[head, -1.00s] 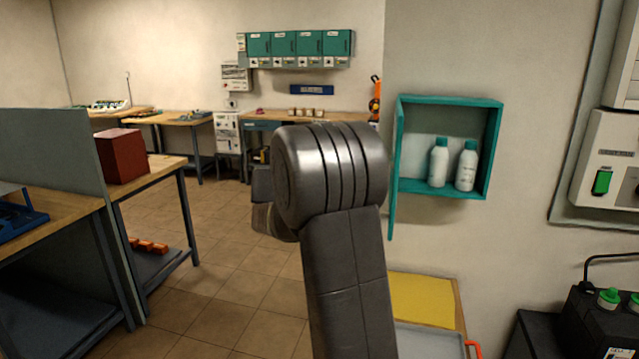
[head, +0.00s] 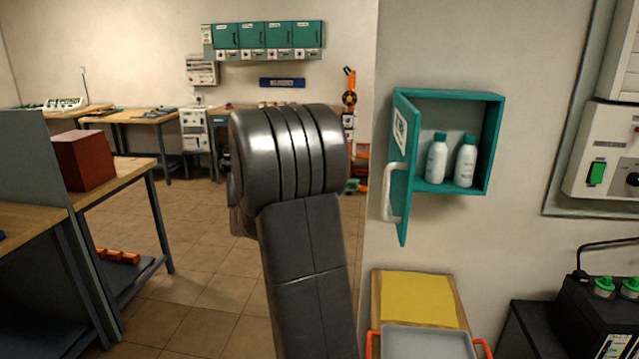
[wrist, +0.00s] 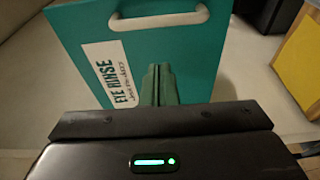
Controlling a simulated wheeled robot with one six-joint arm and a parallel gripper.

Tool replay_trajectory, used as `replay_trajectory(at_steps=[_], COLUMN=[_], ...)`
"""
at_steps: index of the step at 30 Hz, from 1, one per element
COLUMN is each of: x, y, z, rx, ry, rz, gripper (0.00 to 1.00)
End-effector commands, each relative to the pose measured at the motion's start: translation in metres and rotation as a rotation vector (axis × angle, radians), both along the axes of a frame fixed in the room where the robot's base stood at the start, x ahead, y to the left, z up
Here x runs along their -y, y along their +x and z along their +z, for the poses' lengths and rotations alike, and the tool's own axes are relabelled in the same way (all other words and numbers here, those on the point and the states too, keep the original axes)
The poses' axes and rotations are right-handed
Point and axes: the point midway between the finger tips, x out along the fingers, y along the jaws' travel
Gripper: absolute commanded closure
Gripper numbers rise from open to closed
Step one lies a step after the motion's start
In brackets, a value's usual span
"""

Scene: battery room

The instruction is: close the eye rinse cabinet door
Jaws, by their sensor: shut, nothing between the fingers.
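The teal eye rinse cabinet (head: 498,145) hangs on the wall at the right of the head view. Its door (head: 401,175), hinged at the left, stands open, with its outer face turned partly to me. The door has a white label and a white handle (head: 389,196). In the wrist view the door's outer face (wrist: 200,60) fills the upper middle, with the "EYE RINSE" label (wrist: 112,75) and the handle (wrist: 160,18). My gripper (wrist: 158,70) is shut and empty at this outer face; I cannot tell if it touches. It is hidden in the head view.
Two white bottles (head: 437,160) with teal caps stand inside the cabinet. A yellow-topped surface (head: 418,298) and a grey tray (head: 428,343) are below it. A bench with a red box (head: 84,160) is at left. Tiled floor (head: 205,265) is open between.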

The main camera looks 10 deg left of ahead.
Motion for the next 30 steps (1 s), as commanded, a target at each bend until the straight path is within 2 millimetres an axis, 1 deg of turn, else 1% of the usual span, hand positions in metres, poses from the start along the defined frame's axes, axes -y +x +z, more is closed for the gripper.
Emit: replay_trajectory(at_steps=[1,2,3,9,14,26,30], x=[0.012,0.017,0.021,0.041,0.046,0.047,0.053], y=[0.002,0.003,-0.002,-0.014,-0.018,-0.018,-0.020], z=[0.002,0.002,0.002,0.001,0.000,-0.001,-0.002], rx=[0.000,-0.001,0.000,0.000,0.001,0.001,0.002], ry=[-0.001,-0.001,-0.001,-0.001,0.000,0.000,0.000], rz=[-0.005,-0.003,-0.002,0.000,-0.001,0.003,0.026], gripper=[1.00,1.00,1.00,1.00,1.00,1.00,1.00])
